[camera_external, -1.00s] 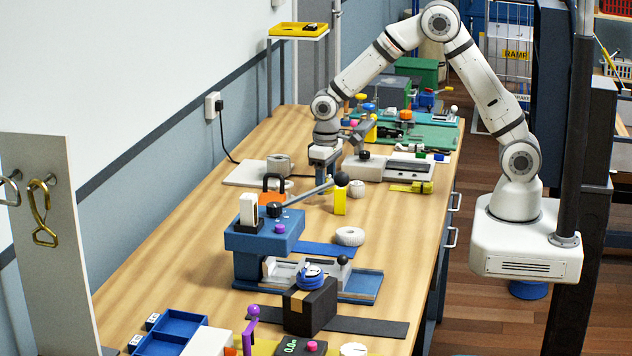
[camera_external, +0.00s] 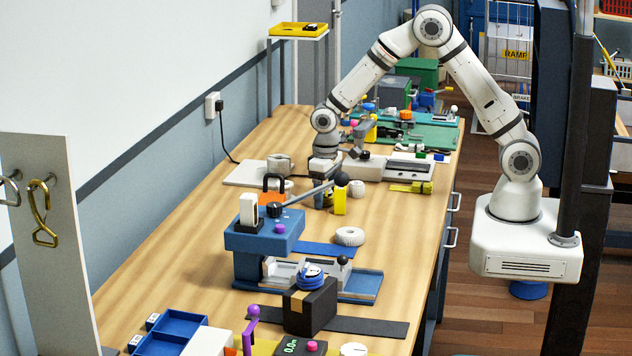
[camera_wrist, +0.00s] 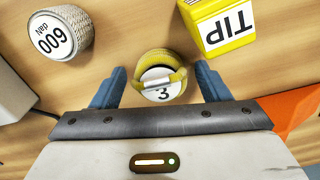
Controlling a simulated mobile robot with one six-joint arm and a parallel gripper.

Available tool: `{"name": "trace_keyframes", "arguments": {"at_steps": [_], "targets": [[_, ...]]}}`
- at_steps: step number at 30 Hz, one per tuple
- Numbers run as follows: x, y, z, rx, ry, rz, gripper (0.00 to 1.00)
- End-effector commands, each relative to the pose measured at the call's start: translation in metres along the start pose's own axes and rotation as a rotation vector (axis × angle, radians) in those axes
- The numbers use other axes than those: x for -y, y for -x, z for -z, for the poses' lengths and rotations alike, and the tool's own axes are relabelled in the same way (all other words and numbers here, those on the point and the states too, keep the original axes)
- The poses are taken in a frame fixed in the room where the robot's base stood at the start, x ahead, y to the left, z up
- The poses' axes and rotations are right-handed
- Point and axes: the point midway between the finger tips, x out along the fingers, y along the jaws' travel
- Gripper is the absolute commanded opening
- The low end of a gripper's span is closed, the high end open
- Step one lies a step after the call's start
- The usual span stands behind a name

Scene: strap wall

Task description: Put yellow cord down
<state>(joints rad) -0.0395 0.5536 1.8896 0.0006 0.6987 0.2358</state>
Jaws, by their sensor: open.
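The yellow cord (camera_wrist: 163,58) is a small coil with a white tag marked 3. In the wrist view it sits between the two blue fingers of my gripper (camera_wrist: 160,84), with a gap on each side. The cord appears to rest on the wooden bench top (camera_wrist: 115,35); its exact height is hard to tell. In the outside view my gripper (camera_external: 320,197) points down low over the bench, left of the yellow TIP block (camera_external: 340,201), and the cord cannot be made out there. My gripper is open.
The yellow TIP block also shows close by in the wrist view (camera_wrist: 222,22). A white roll marked 600 (camera_wrist: 60,33) is on the other side. An orange item (camera_external: 271,197) stands left of my gripper. A lever (camera_external: 310,194) from the blue press (camera_external: 262,240) reaches near it.

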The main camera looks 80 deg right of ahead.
Motion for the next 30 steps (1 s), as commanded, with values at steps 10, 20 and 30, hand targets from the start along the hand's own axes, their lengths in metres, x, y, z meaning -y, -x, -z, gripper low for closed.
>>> {"name": "trace_keyframes", "arguments": {"at_steps": [10,20,30], "targets": [[0.000,0.028,0.001,-0.006,0.000,0.001,0.69],[0.000,0.097,0.000,-0.004,0.000,0.001,0.69],[-0.004,0.134,-0.010,-0.012,0.007,0.003,0.69]]}}
